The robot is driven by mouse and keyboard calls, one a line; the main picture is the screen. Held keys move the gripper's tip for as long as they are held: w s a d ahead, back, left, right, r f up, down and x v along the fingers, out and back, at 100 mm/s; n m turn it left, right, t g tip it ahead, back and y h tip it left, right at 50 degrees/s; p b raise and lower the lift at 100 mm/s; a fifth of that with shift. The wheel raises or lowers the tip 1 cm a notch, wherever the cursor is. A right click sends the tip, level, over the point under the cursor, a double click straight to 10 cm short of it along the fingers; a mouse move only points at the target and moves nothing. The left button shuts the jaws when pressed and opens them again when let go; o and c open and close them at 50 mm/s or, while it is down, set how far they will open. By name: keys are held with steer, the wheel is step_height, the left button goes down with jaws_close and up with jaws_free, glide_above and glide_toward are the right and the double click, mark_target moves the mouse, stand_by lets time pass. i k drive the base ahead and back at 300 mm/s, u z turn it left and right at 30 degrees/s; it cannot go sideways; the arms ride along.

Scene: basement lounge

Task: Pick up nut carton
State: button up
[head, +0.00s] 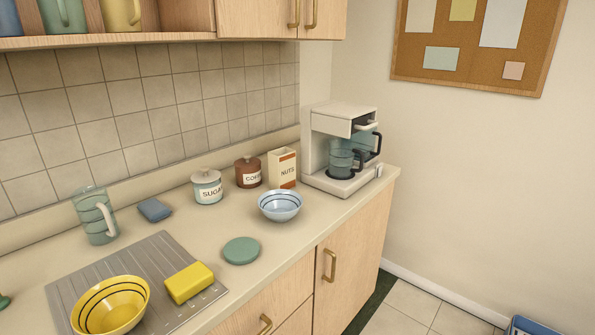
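The nut carton (282,168) is a small upright cream box with orange-brown bands and the word "NUTS" on its front. It stands on the counter (318,214) in the head view, between the brown coffee canister (248,172) on its left and the coffee machine (338,150) on its right. A light blue bowl with dark rings (280,205) stands just in front of it and may overlap its lower edge in the picture. My gripper does not show in this view.
A sugar canister (207,187), blue sponge (154,210), green round lid (241,251), yellow sponge (189,283), yellow bowl (110,306) and greenish jug (95,216) share the counter. Wall cupboards (265,18) hang above. Floor shows at right.

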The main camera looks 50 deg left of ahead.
mark_target(281, 161)
steer(key=z, duration=0.05)
steer(key=i, duration=1.1)
steer(key=u, duration=0.85)
steer(key=i, duration=0.75)
steer(key=u, duration=0.9)
